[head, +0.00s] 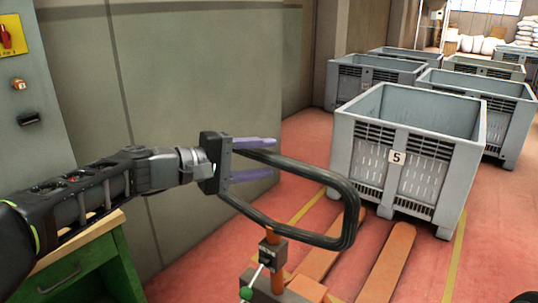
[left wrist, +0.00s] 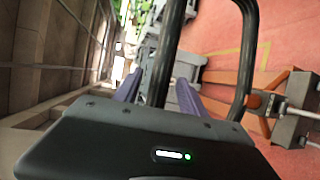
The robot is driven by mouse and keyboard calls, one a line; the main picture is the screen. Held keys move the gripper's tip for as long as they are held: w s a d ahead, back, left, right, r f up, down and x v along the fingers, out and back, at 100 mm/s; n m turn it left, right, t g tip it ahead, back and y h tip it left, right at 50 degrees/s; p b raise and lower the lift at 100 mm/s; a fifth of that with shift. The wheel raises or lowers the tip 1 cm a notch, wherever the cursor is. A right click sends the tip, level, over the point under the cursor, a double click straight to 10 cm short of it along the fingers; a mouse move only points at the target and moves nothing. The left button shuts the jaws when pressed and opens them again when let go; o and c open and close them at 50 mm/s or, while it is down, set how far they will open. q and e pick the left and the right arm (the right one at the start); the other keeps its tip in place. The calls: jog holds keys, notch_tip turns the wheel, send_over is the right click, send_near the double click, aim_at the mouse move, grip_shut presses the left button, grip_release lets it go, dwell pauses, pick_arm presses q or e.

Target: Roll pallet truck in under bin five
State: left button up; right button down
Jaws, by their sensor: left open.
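Bin five (head: 410,185) is a grey plastic crate with a white "5" label, standing on the red floor right of centre in the head view. The orange pallet truck (head: 388,262) stands in front of it, its fork tips at the bin's near lower edge; how far they reach under cannot be told. The truck's black loop handle (head: 352,205) rises toward me. My left gripper (head: 255,158) is open, its purple fingers around the handle's left side. In the left wrist view, the fingers (left wrist: 155,90) show beside the handle bars (left wrist: 243,60). My right gripper is not in view.
Several more grey bins (head: 485,105) stand behind bin five. Yellow lines (head: 453,255) mark the floor on both sides of the truck. A grey-green wall panel (head: 200,90) is at left, and a green drawer cabinet (head: 80,270) is at lower left.

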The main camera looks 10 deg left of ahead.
pick_arm(q)
jog(key=shift+x, duration=1.05)
jog(key=shift+a, duration=0.1)
jog(key=shift+c, duration=0.4)
grip_shut()
